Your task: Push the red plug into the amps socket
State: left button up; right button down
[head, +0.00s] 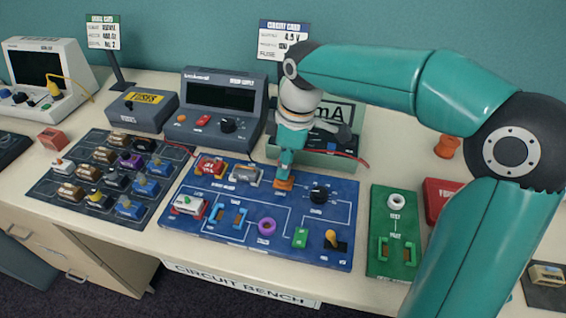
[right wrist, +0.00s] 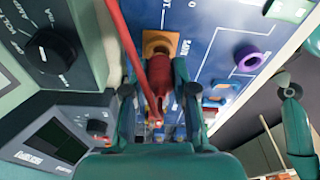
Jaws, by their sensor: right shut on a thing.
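The red plug (right wrist: 159,74) is between the fingers of my right gripper (right wrist: 155,103), which is shut on it. In the head view this gripper (head: 284,178) points down at the back edge of the blue circuit board (head: 257,250). The plug's front end is at an orange socket (right wrist: 157,41) on the board. I cannot tell how deep it sits. A red lead (right wrist: 125,42) shows beside the plug. The green meter (head: 306,160) with an "mA" display stands behind my gripper. Its dial (right wrist: 50,54) has AMPS and VOLT lettering nearby. I cannot make out the amps socket. My left gripper does not show.
The power supply (head: 224,103) stands behind the board. A tray of parts (head: 60,187) lies to the left. A green board (head: 393,258) and a red box (head: 436,190) are to the right. A purple ring (head: 267,226) and switches sit on the blue board.

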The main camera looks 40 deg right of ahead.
jog(key=shift+f+b, duration=0.6)
jog(key=shift+f, duration=0.25)
dwell(0.5)
jog(key=shift+c, duration=1.8)
grip_release()
jog(key=shift+r, duration=0.15)
jog(key=shift+r+p, duration=3.65)
jog(key=shift+r, duration=0.3)
jog(key=shift+f, duration=0.1)
